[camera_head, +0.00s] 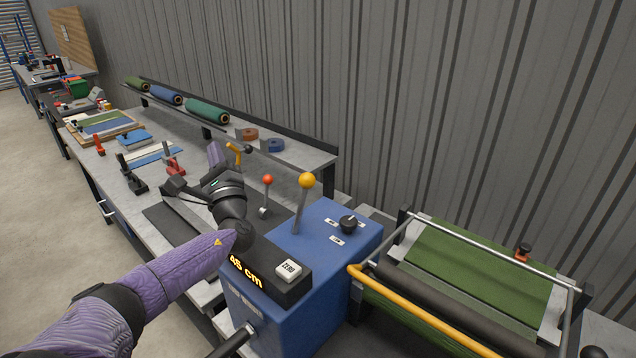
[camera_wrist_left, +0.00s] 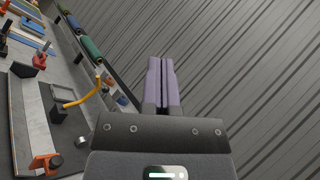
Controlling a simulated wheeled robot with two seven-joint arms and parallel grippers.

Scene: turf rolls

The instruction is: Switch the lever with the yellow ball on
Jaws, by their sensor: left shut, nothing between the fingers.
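The lever with the yellow ball (camera_head: 306,181) stands on top of the blue control box (camera_head: 338,262), its rod leaning slightly to the right in the head view. My left gripper (camera_head: 215,153) is to the left of this lever and apart from it, above the workbench. Its purple fingers are together and empty, as the left wrist view also shows (camera_wrist_left: 161,82). The yellow ball is not visible in the left wrist view. My right gripper is not in view.
A red-ball lever (camera_head: 267,180) stands between my left gripper and the yellow-ball lever. A yellow curved handle (camera_wrist_left: 85,98) is close to my left gripper. A black knob (camera_head: 348,224) and a white button (camera_head: 289,270) are on the box. A green turf roller machine (camera_head: 480,262) stands right.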

